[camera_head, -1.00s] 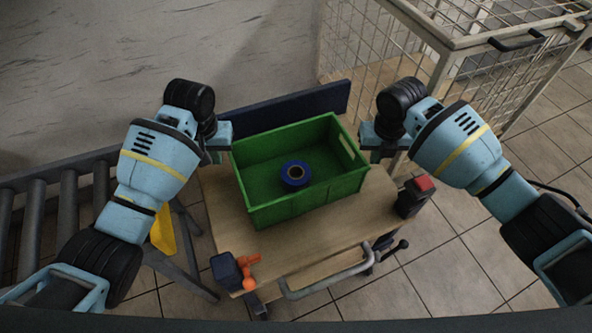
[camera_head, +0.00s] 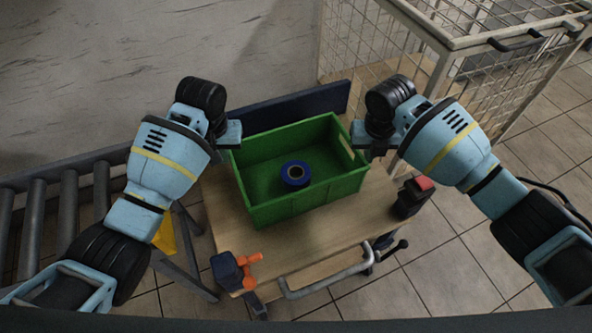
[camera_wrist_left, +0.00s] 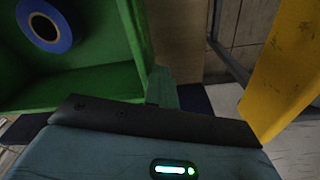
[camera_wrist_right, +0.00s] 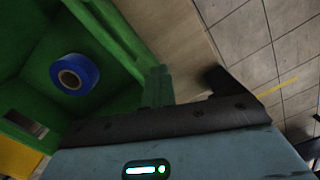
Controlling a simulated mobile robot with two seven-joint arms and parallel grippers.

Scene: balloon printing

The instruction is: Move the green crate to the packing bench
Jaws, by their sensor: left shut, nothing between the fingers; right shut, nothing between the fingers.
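The green crate (camera_head: 308,203) sits upright on a wooden-topped cart (camera_head: 232,231), with a blue roll (camera_head: 295,174) lying inside it. My left gripper (camera_head: 232,134) is at the crate's left side near its rim; it is shut and empty. In the left wrist view its fingertips (camera_wrist_left: 162,88) lie close beside the crate's wall (camera_wrist_left: 138,40). My right gripper (camera_head: 360,139) is at the crate's right side near the handle slot; it is shut and empty. In the right wrist view its fingertips (camera_wrist_right: 157,88) are close against the crate's wall (camera_wrist_right: 112,30). Actual contact is unclear.
A roller conveyor (camera_head: 68,205) runs along the left. A wire cage (camera_head: 450,75) stands at the back right. An orange-handled tool (camera_head: 250,268) and a red-topped black device (camera_head: 413,195) are on the cart's edges. I cannot identify the packing bench.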

